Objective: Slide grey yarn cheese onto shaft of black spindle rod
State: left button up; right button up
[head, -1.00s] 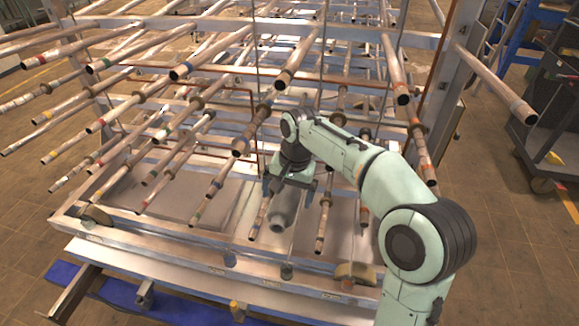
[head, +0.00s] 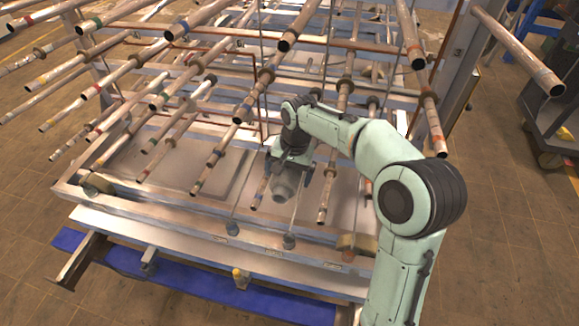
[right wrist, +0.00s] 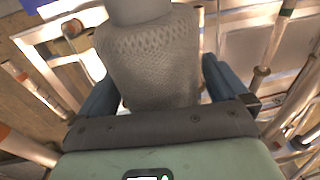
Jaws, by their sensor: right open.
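The grey yarn cheese (right wrist: 150,60) is a knitted-looking grey body with a smooth grey end, between the two blue fingers of my right gripper (right wrist: 158,88) in the right wrist view. The fingers are open on either side of it. In the head view my right gripper (head: 291,165) points down and away at the rack's front, with the cheese (head: 284,187) low at its fingers. I cannot tell whether a rod runs inside the cheese. Many rods carry coloured bands, and I cannot single out the black spindle rod. My left gripper is not in view.
A metal rack (head: 150,213) holds several long rods pointing towards me. One rod (head: 258,192) ends close left of the cheese, another (head: 327,195) close right. A dark cart (head: 550,110) stands at the right; the brown floor beside the rack is clear.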

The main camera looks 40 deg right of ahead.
jog(key=c, duration=1.2)
jog(key=shift+w+d+p, duration=0.3)
jog(key=shift+w+d, duration=0.05)
jog(key=shift+d, duration=0.05)
jog(key=shift+w+d+f+p, duration=0.1)
jog(key=shift+w+d+p, duration=0.5)
jog(key=shift+d, duration=0.2)
jog(key=shift+w+d+f+p, duration=0.1)
jog(key=shift+w+d+p, duration=0.35)
jog(key=shift+w+d, duration=0.3)
jog(key=shift+w+d+f, duration=0.1)
jog(key=shift+w+d, duration=0.6)
jog(key=shift+d, duration=0.3)
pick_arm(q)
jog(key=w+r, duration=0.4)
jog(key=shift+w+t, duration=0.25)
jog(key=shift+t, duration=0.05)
pick_arm(e)
jog(key=shift+w+d+f, duration=0.15)
jog(key=shift+w+d, duration=0.6)
jog(key=shift+d, duration=0.2)
jog(key=shift+d, duration=0.1)
